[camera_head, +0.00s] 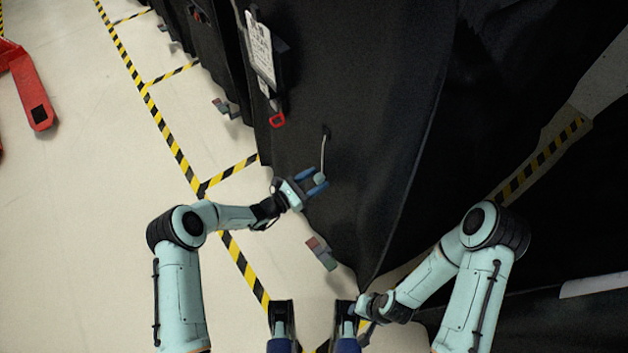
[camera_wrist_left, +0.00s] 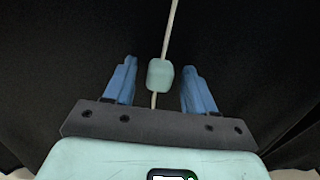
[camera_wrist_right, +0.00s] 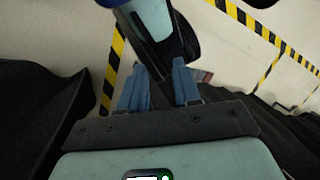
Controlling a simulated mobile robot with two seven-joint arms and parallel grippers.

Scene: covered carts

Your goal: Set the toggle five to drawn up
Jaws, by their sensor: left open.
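A pale teal toggle (camera_head: 320,179) hangs on a thin light cord (camera_head: 324,150) against the black cart cover (camera_head: 360,110). In the left wrist view the toggle (camera_wrist_left: 160,74) sits between the two blue fingers of my left gripper (camera_wrist_left: 160,88), with a gap on each side. The cord runs past it above and below. My left gripper (camera_head: 312,183) is open around the toggle. No number shows on the toggle. My right gripper (camera_wrist_right: 160,85) is low beside the cover's bottom edge, empty, its fingers a little apart.
A white label sheet (camera_head: 260,47) and a red ring (camera_head: 277,120) are on the cover up and left of the toggle. Yellow-black tape (camera_head: 165,128) marks the open floor at left. A red pallet jack (camera_head: 28,90) stands far left.

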